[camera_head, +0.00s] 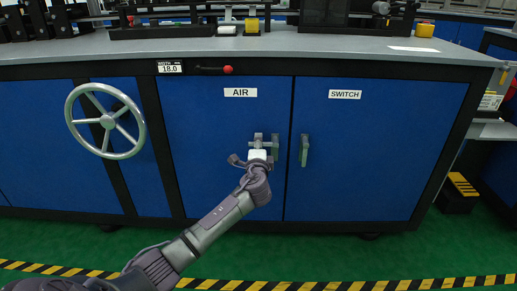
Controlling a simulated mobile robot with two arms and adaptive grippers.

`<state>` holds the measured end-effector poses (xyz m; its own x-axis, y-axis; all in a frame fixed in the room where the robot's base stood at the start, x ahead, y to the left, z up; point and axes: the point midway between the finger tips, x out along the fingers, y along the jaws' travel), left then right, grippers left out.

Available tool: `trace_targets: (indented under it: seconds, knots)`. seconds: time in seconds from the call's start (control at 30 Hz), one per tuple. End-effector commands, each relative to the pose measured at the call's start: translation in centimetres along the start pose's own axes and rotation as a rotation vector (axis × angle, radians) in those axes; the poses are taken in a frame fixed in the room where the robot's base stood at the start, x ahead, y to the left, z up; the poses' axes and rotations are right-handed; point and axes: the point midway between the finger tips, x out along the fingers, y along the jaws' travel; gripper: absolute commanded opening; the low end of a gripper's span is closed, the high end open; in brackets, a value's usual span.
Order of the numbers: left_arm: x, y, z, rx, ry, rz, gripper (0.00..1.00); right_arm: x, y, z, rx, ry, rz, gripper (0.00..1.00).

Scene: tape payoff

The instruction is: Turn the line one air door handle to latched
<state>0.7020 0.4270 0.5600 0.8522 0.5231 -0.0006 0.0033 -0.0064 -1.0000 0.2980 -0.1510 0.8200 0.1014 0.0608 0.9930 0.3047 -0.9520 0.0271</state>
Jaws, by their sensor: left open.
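The blue air door (222,117) carries a white label reading AIR. Its grey handle (275,143) is at the door's right edge and is partly hidden by my gripper. My left gripper (261,141) is open, right at the handle, with its fingers toward the door. Whether the fingers touch the handle cannot be told. The switch door (370,150), labelled SWITCH, is to the right, with its own upright handle (304,150). My right gripper is not in view.
A grey handwheel (106,121) stands out from the cabinet at left. A red-knobbed lever (228,69) sits under the worktop (350,47), beside a display reading 18.0. A black step with yellow stripes (461,187) stands at right. Striped tape (400,284) crosses the green floor.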

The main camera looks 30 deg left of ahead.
Motion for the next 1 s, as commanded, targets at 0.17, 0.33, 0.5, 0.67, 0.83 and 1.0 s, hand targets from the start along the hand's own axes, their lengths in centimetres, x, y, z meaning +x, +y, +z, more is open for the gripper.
trace_targets:
  seconds: [0.17, 0.33, 0.5, 0.67, 0.83, 1.0]
  knots:
    - [0.48, -0.02, -0.01, 0.001, 0.001, 0.000, 0.42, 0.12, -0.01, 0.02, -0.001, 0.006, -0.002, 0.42]
    - [0.46, -0.03, 0.00, 0.000, 0.001, 0.000, 0.42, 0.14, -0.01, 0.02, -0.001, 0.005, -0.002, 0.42]
    - [0.45, -0.02, 0.01, 0.000, 0.001, 0.000, 0.15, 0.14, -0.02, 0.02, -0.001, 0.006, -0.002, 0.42]
    - [0.44, -0.01, 0.01, 0.000, 0.001, 0.000, 0.00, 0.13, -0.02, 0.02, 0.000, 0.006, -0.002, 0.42]
    - [0.44, 0.01, 0.00, 0.000, 0.001, 0.000, 0.00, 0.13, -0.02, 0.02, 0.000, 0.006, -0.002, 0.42]
    - [0.47, 0.07, 0.07, -0.003, 0.000, 0.001, 0.00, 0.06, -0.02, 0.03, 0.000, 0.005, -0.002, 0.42]
